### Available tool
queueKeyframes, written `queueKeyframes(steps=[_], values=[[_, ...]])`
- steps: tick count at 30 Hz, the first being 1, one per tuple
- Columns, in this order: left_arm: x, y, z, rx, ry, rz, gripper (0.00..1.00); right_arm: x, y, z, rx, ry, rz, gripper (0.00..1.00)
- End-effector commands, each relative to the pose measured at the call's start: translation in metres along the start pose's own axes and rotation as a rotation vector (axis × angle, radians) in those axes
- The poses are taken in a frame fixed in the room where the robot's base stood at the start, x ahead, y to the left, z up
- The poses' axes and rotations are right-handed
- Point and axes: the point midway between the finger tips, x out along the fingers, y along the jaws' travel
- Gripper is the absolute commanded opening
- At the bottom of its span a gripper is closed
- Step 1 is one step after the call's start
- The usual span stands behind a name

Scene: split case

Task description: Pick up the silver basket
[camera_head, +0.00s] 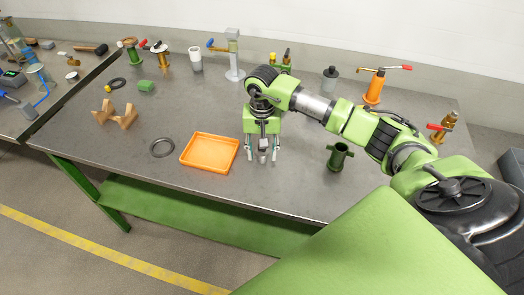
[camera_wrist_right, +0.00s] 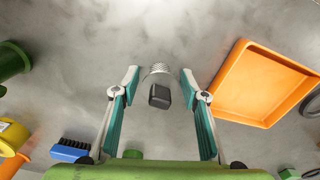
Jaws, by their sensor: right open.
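The silver basket (camera_wrist_right: 160,71) shows in the right wrist view as a small ribbed, metallic cylinder on the grey table (camera_head: 200,110). A dark block in front covers part of it. In the head view it is largely hidden under my right gripper (camera_head: 263,156), which points down near the table's front middle. In the wrist view the gripper's two fingers (camera_wrist_right: 160,78) stand apart, one on each side of the basket, with gaps between. The gripper is open and holds nothing. My left gripper is not in view.
An orange tray (camera_head: 209,152) lies just left of the gripper. A dark green flanged pipe (camera_head: 338,157) stands to the right. Tall fittings, including an orange pump (camera_head: 375,86), stand along the back.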

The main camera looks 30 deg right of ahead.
Motion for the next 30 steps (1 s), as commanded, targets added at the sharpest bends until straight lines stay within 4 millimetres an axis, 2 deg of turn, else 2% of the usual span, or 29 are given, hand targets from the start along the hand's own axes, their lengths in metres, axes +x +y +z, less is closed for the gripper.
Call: queueKeyframes(steps=[4, 5, 8, 9, 23, 28, 30], values=[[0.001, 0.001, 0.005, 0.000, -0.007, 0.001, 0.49, 0.000, 0.000, 0.000, 0.000, 0.000, -0.001, 0.41], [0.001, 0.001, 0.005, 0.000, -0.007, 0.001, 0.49, 0.000, 0.000, 0.000, 0.000, 0.000, -0.001, 0.38], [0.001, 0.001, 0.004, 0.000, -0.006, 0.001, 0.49, 0.000, 0.000, 0.000, 0.000, 0.000, 0.000, 0.12], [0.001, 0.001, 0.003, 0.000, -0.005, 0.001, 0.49, 0.000, 0.000, 0.000, 0.000, 0.000, -0.001, 0.08], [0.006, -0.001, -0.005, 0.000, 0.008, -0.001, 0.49, -0.006, -0.001, -0.001, -0.001, 0.002, -0.002, 0.08], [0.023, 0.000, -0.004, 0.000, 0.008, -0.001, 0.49, -0.027, -0.001, -0.002, -0.001, 0.006, -0.004, 0.08], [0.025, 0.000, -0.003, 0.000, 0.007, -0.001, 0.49, -0.041, 0.005, 0.008, -0.003, 0.005, -0.002, 0.08]])
